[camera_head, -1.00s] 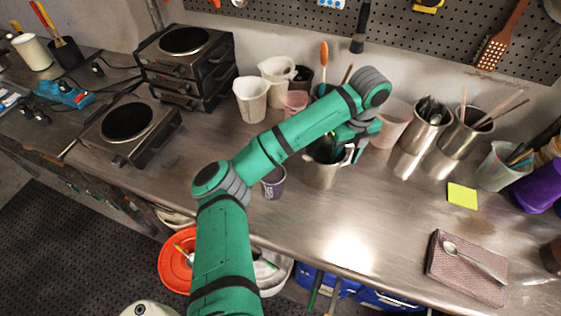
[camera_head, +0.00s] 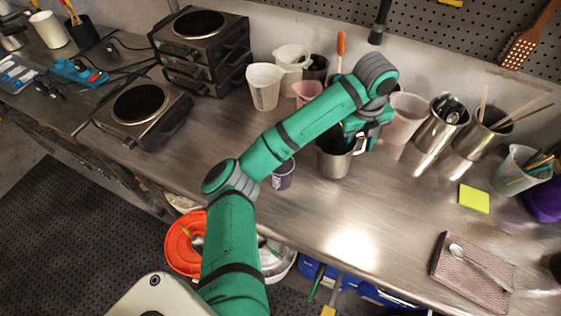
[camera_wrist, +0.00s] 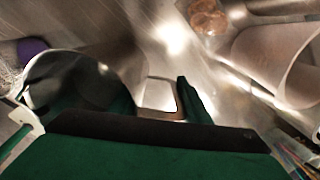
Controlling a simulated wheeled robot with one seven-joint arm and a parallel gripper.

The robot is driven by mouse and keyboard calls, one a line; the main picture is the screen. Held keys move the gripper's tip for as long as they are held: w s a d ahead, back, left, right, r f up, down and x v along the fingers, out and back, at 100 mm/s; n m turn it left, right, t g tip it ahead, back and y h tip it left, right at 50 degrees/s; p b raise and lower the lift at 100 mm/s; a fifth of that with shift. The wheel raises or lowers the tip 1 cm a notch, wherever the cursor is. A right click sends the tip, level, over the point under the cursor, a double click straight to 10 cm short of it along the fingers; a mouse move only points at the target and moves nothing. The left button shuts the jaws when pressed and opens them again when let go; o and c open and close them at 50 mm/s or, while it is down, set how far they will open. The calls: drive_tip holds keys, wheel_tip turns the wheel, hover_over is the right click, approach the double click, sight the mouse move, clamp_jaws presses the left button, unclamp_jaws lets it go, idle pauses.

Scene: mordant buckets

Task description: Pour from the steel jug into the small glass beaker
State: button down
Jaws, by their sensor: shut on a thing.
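The steel jug (camera_head: 333,163) stands upright on the steel bench, its mouth facing up and its handle to the right. My gripper (camera_head: 361,143) is at the handle side and shut on the jug's handle. In the wrist view the jug (camera_wrist: 70,80) is at the left, its inside dark, and my gripper (camera_wrist: 158,98) has a finger on each side of the pale handle. I cannot pick out the small glass beaker for certain. A small roundish brownish thing (camera_wrist: 207,18) shows at the top of the wrist view, too blurred to name.
A purple-grey cup (camera_head: 283,175) stands close left of the jug. A pink beaker (camera_head: 305,92) and white jugs (camera_head: 264,88) stand behind. A large translucent beaker (camera_head: 405,118) and steel utensil pots (camera_head: 440,130) stand to the right. The bench front is clear around a yellow note (camera_head: 474,198).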

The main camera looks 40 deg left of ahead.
drive_tip(key=shift+s+a+r+t+h, duration=0.15)
drive_tip(key=shift+s+r+t+h, duration=0.15)
drive_tip(key=shift+r+t, duration=0.15)
drive_tip(key=shift+s+a+r+t+h, duration=0.1)
drive_tip(key=shift+s+r+t+h, duration=0.1)
drive_tip(key=shift+r+t+h, duration=0.2)
drive_tip(key=shift+s+a+r+t+h, duration=0.3)
drive_tip(key=shift+s+a+r+t, duration=0.1)
drive_tip(key=shift+a+r+t, duration=0.15)
drive_tip(key=shift+s+a+r+t+h+p, duration=0.35)
drive_tip(key=shift+s+r+t, duration=0.1)
drive_tip(key=shift+r+t, duration=0.1)
drive_tip(key=shift+s+a+r+t+h+p, duration=0.2)
drive_tip(key=shift+s+r+t+h, duration=0.15)
drive_tip(key=shift+s+r+t, duration=0.15)
drive_tip(key=shift+s+r+t+h+p, duration=0.1)
drive_tip(key=shift+r+t+h+p, duration=0.25)
drive_tip(key=shift+r+p, duration=0.3)
drive_tip(key=shift+s+a+r+t+h+p, duration=0.1)
drive_tip(key=shift+s+r+t+h+p, duration=0.15)
drive_tip(key=shift+r+p, duration=0.2)
drive_tip(key=shift+s+a+r+t+h+p, duration=0.1)
drive_tip(key=shift+r+t+p, duration=0.25)
drive_tip(key=shift+r+p, duration=0.1)
drive_tip(key=shift+a, duration=0.1)
